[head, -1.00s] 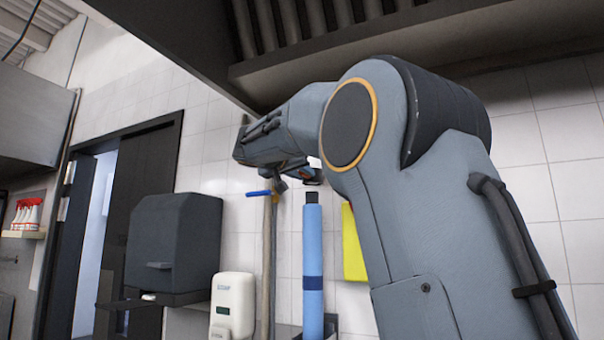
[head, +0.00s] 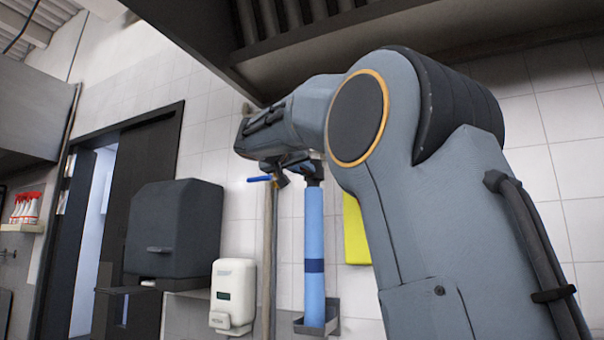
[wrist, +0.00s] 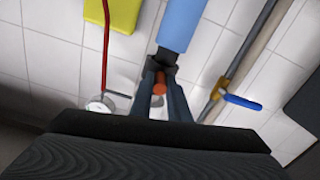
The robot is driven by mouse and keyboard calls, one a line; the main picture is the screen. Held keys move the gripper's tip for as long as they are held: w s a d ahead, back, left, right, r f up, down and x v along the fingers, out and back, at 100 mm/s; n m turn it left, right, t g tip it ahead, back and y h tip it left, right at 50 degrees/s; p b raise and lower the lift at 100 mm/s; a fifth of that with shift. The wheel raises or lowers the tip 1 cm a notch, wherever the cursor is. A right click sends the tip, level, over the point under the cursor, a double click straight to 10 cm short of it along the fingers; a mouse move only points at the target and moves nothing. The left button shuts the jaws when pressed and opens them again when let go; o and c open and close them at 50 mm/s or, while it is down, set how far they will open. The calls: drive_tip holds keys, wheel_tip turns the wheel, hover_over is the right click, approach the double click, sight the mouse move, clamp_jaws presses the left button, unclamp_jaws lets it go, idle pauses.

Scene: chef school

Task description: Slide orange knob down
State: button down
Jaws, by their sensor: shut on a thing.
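The orange knob (wrist: 159,86) shows in the wrist view as a small orange piece between the two dark fingers of my gripper (wrist: 160,72). My gripper is shut on it. Just past the fingertips is the dark end of a blue cylinder (wrist: 181,22), which stands upright against the wall. In the head view my gripper (head: 312,172) is at the top of that blue cylinder (head: 314,235). The knob is hidden there behind the fingers and wrist.
A wooden pole (head: 268,235) with a blue lever (head: 259,179) stands left of the cylinder. A soap dispenser (head: 232,296) and black dispenser box (head: 175,228) are further left. A yellow sheet (head: 354,232) hangs to the right. A dark hood (head: 250,70) overhangs the arm.

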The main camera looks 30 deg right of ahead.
drive_tip(key=shift+f+b, duration=0.35)
drive_tip(key=shift+f, duration=0.3)
drive_tip(key=c, duration=1.7)
unclamp_jaws()
drive_tip(key=shift+b+v, duration=1.55)
drive_tip(key=shift+v, duration=2.35)
